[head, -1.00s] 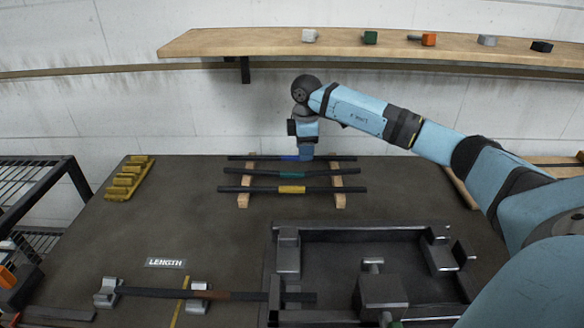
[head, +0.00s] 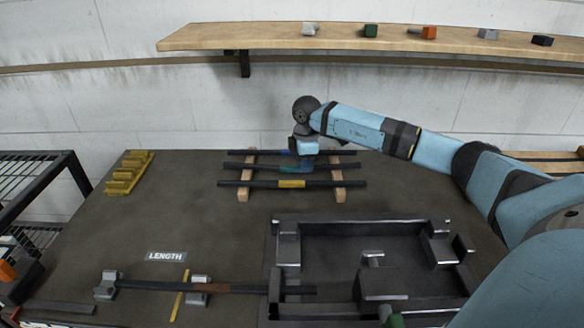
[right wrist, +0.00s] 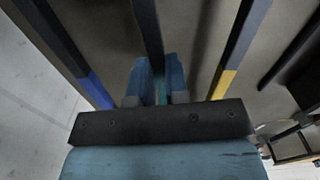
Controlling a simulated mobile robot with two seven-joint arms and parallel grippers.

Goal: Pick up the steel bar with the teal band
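The steel bar with the teal band (head: 243,166) is the middle one of three bars lying across two wooden strips on the table. My right gripper (head: 306,166) points down at its banded part and hides some of it. In the right wrist view the two blue fingers (right wrist: 160,78) sit close together, one on each side of the middle bar (right wrist: 147,25), with some teal showing between them. I cannot tell whether they press on the bar. The blue-banded bar (head: 240,153) lies behind and the yellow-banded bar (head: 330,184) in front. My left gripper is out of view.
A dark fixture tray (head: 350,218) with metal blocks stands at the front right. Another bar (head: 150,287) rests on supports by the LENGTH label (head: 166,256). A yellow notched rack (head: 128,172) is at the left. A wooden shelf (head: 270,37) runs along the wall.

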